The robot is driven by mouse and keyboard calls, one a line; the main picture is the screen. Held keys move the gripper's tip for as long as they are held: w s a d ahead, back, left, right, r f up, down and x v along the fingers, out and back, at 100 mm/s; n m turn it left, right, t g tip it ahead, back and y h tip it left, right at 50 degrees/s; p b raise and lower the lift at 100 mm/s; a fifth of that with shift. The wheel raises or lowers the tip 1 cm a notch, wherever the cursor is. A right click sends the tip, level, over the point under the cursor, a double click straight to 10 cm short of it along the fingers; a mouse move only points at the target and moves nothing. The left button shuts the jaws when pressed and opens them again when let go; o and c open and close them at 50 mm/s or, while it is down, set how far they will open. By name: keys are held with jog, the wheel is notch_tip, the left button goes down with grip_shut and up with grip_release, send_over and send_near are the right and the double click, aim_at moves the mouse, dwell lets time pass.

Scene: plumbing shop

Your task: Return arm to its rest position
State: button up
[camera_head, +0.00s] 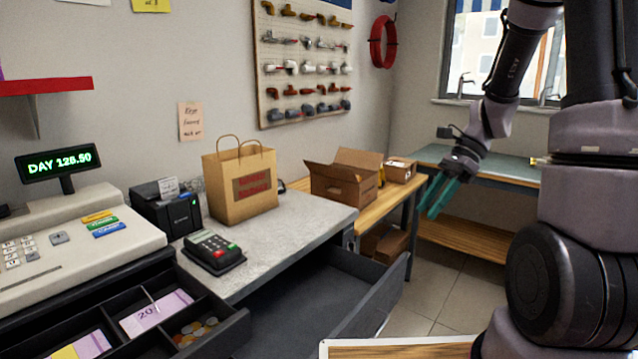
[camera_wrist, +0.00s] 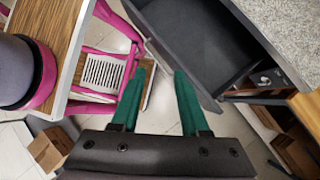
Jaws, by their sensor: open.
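My gripper (camera_head: 440,194) has green fingers and hangs in the air at the right of the head view, in front of the teal-topped bench. Its fingers point down and a little left. In the wrist view my gripper (camera_wrist: 161,85) shows its two fingers apart with nothing between them. My arm bends at the right side of the head view, with the forearm reaching down toward the bench area. The gripper touches nothing that I can see.
An open drawer (camera_head: 375,302) juts from the grey counter (camera_head: 310,215). A cash drawer (camera_head: 237,322) is open at the left. A paper bag (camera_head: 240,184), card terminal (camera_head: 213,252) and open cardboard box (camera_head: 343,178) stand behind. The wrist view shows a pink-framed cart (camera_wrist: 105,75). Floor tiles (camera_head: 440,290) are clear.

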jog(key=s+r+n+t+h, duration=0.2)
jog(key=s+r+n+t, duration=0.2)
jog(key=r, duration=0.6)
jog(key=s+r+n+t+h, duration=0.3)
jog(key=s+r+n+t, duration=0.2)
jog(key=r+n, duration=0.3)
notch_tip(320, 180, up, 2)
jog(key=shift+s+n+t, duration=0.3)
jog(key=shift+s, duration=0.05)
